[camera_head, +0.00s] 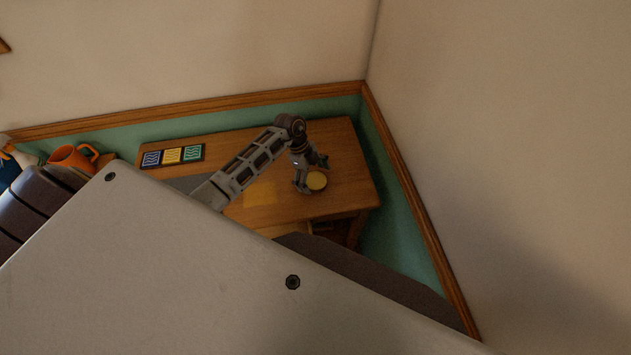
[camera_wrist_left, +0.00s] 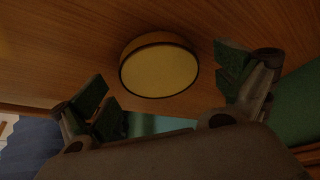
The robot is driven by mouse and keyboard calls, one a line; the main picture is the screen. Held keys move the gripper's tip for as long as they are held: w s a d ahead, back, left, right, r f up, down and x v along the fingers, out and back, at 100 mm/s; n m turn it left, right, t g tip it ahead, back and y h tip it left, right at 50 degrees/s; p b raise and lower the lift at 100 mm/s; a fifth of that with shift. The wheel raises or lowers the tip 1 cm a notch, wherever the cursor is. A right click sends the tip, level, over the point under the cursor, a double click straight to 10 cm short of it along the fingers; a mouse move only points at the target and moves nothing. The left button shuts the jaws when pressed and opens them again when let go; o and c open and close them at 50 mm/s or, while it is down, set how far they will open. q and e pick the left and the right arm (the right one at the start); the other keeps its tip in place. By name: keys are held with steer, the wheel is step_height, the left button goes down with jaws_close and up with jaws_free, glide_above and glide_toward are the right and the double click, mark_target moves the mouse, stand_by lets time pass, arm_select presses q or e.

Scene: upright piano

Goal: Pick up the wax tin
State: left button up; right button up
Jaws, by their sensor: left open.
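The wax tin is a small round yellow tin (camera_head: 317,181) on the wooden desk, near its right end in the head view. In the left wrist view the tin (camera_wrist_left: 159,70) shows its pale yellow round face with a dark rim, above and between the fingers. My left gripper (camera_head: 310,178) is at the tin, its fingers spread to either side. In the wrist view the left gripper (camera_wrist_left: 170,95) is open, with visible gaps between both fingers and the tin. My right gripper is in neither view.
The wooden desk (camera_head: 345,150) stands in a corner against green-panelled walls. A dark strip with blue, yellow and green tiles (camera_head: 172,155) lies at its back left. A yellow square (camera_head: 260,194) lies left of the tin. An orange mug (camera_head: 73,158) stands farther left.

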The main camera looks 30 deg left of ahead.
arm_select(q)
steer(key=c, duration=1.2)
steer(key=shift+r, duration=0.1)
step_height(320, 180, up, 28)
steer(key=shift+f+b, duration=0.1)
steer(key=shift+b, duration=0.65)
